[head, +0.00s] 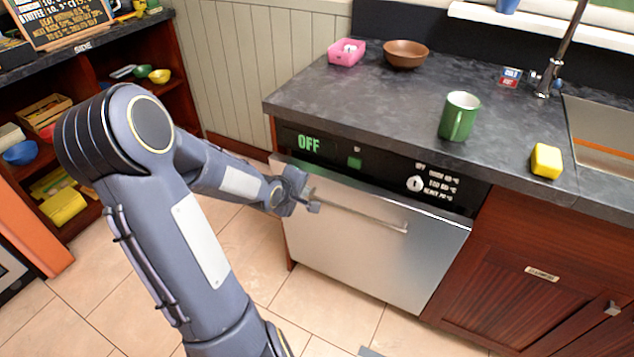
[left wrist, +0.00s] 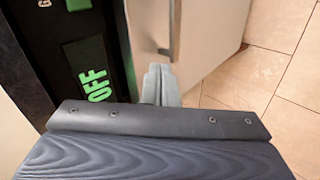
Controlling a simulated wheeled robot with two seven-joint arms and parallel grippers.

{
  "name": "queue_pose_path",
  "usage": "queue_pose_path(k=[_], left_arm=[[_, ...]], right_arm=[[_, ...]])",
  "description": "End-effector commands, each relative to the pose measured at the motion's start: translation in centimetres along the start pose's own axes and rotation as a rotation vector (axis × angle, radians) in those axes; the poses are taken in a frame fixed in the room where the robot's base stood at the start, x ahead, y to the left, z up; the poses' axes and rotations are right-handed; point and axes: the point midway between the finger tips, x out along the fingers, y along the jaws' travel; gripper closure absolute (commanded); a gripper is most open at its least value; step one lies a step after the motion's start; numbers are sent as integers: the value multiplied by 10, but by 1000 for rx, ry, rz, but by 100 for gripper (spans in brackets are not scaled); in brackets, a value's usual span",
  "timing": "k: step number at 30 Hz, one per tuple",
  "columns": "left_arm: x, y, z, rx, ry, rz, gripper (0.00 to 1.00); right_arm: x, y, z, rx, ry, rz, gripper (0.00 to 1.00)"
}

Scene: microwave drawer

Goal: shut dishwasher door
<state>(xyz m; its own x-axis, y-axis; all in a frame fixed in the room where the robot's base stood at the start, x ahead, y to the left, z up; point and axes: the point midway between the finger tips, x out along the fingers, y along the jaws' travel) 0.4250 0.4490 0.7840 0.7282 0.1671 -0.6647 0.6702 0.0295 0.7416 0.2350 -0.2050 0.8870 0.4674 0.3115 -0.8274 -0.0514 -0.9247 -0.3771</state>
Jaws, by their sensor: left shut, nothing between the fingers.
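The dishwasher (head: 345,163) is under the counter, with a black control panel and a green "OFF" sign. Its silver door (head: 340,245) is up or nearly so; its top edge looks slightly forward of the panel. The door also shows in the left wrist view (left wrist: 212,35). A bar handle (head: 365,215) crosses the door's upper part. My left gripper (head: 314,200) is shut and empty at the handle's left end, by the door's upper front. Its fingers (left wrist: 160,80) are together in the left wrist view. I cannot tell whether they touch the door. My right gripper is not in view.
The counter (head: 350,100) holds a pink tray (head: 346,58), a brown bowl (head: 405,55), a green mug (head: 459,115) and a yellow sponge (head: 546,161) near the sink (head: 605,120). A wooden cabinet (head: 520,265) stands right of the dishwasher. Tiled floor in front is clear.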

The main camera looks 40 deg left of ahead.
Motion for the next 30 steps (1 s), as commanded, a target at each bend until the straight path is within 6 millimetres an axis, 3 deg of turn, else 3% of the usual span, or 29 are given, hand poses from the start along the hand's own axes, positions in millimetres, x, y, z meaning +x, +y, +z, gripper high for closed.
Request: queue_pose_path(k=[7,15,21,30], left_arm=[[4,-8,2,-132,8,6,100],[50,-11,4,-127,4,8,100],[78,-8,3,-127,4,5,100],[95,-5,1,-129,8,4,100]], right_arm=[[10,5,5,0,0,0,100],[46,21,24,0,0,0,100],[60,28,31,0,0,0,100],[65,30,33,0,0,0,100]])
